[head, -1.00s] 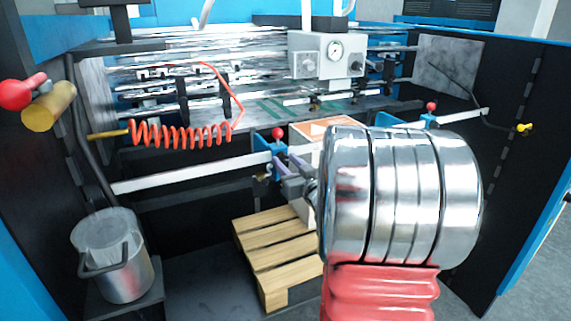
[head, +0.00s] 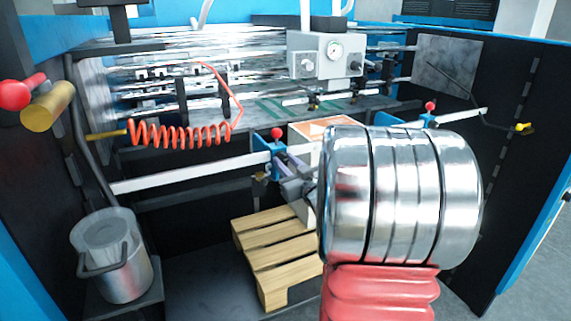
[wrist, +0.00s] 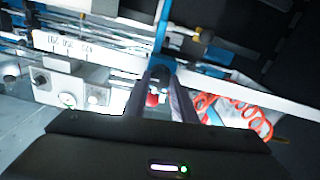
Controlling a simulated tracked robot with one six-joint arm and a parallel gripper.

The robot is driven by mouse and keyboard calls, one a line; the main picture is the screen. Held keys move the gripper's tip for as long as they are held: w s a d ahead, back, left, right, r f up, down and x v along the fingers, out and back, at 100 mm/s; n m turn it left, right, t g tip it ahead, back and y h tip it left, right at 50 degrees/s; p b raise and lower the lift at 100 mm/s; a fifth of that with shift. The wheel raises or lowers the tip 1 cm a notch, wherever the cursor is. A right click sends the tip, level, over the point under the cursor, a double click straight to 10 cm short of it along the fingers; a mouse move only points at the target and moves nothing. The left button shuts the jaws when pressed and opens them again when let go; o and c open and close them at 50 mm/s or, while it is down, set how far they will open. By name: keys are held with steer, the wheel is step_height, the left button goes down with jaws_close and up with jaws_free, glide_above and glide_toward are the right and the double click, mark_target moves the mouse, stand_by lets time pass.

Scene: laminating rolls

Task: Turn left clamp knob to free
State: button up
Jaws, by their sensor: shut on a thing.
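The left clamp (head: 264,146) is a blue block on a white cross rail, with a red ball (head: 277,132) on top. In the wrist view the blue clamp (wrist: 164,42) is straight ahead of my fingers and the red ball (wrist: 152,100) shows between them. My gripper (head: 277,160) reaches the front of the clamp. Its fingers are closed around the dark left clamp knob (wrist: 159,73), which they mostly hide. My large silver wrist joint covers part of the head view, right of the clamp.
A second blue clamp with a red ball (head: 430,106) is farther right on the rail (head: 190,173). A coiled orange hose (head: 180,135) hangs at the left. A wooden pallet (head: 275,250) and a metal bucket (head: 122,265) stand below. A box with an orange top (head: 322,130) is behind my wrist.

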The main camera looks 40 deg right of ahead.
steer(key=n, duration=0.4)
steer(key=shift+w+a, duration=0.1)
steer(key=n, duration=0.4)
steer(key=shift+n, duration=0.4)
steer(key=n, duration=0.4)
steer(key=shift+f+n, duration=0.1)
steer(key=shift+n, duration=1.8)
steer(key=o, duration=1)
